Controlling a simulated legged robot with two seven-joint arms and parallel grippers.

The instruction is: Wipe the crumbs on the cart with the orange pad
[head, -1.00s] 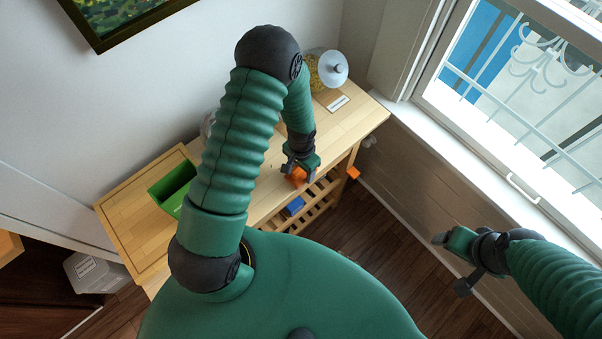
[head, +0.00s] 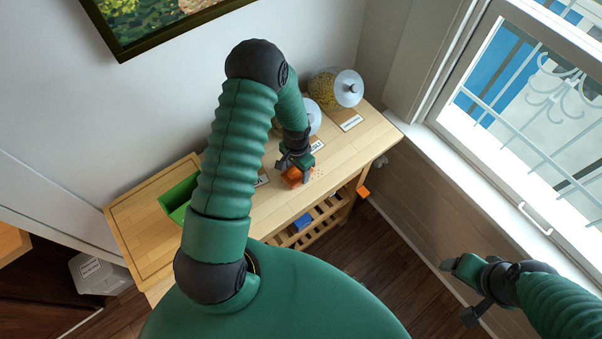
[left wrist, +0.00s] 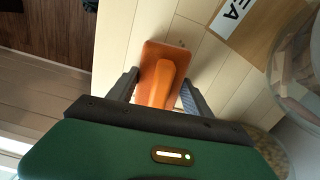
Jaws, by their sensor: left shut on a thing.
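The orange pad (head: 291,178) is held by its raised handle in my left gripper (head: 299,171), over the light wooden top of the cart (head: 368,137). In the left wrist view the pad (left wrist: 153,55) sits between the two fingers, flat side toward the cart top. Whether it touches the wood is hard to tell. Small reddish crumbs (head: 318,172) lie on the cart top just right of the pad and gripper. My right gripper (head: 455,283) hangs away from the cart at the lower right; its jaw opening is unclear.
Glass jars with pale lids (head: 337,88) and labels (head: 351,123) stand along the back of the cart. A green bin (head: 177,197) is at the left end, partly behind my arm. A blue item (head: 302,222) lies on the lower rack. The window wall is to the right.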

